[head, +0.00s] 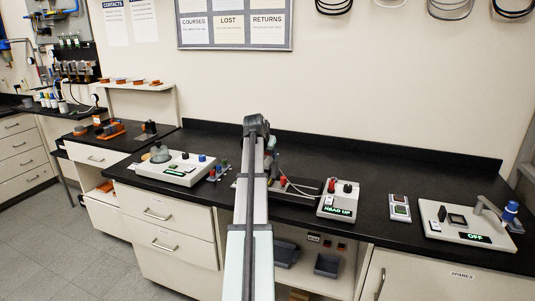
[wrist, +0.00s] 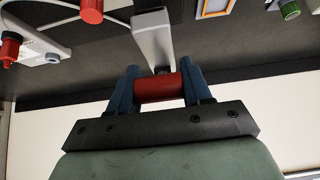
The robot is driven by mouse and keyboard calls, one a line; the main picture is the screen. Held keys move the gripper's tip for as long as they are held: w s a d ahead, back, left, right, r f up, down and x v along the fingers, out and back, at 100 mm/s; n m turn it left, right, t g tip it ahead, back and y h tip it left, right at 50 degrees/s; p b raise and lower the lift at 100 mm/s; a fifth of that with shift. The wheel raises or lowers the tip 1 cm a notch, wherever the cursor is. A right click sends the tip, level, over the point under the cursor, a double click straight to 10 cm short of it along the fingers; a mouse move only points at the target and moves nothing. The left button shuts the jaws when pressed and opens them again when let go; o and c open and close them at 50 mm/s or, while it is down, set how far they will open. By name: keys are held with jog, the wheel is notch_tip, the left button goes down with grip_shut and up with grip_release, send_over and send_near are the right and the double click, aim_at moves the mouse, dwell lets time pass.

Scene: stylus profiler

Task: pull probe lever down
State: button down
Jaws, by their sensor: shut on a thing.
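In the wrist view my gripper (wrist: 160,88) has its two blue fingers closed on the ends of a red cylindrical grip (wrist: 157,88). The grip sits at the end of a pale grey arm (wrist: 152,42), which I take to be the probe lever. In the head view my own arm covers most of the profiler (head: 300,194) and hides the grip and fingers. A control box (head: 338,200) with a red knob and a dark knob stands right of my arm. Its green display reads "HEAD UP". A cable runs to it.
A second red cylinder (wrist: 92,10) is close to the lever in the wrist view. On the black bench, a white instrument (head: 172,168) stands left, a small two-window block (head: 400,207) right, and a unit (head: 465,222) reading "OFF" far right. Bench behind the control box is clear.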

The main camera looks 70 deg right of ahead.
jog(key=c, duration=0.6)
grip_release()
jog(key=shift+o, duration=0.2)
jog(key=v, duration=1.4)
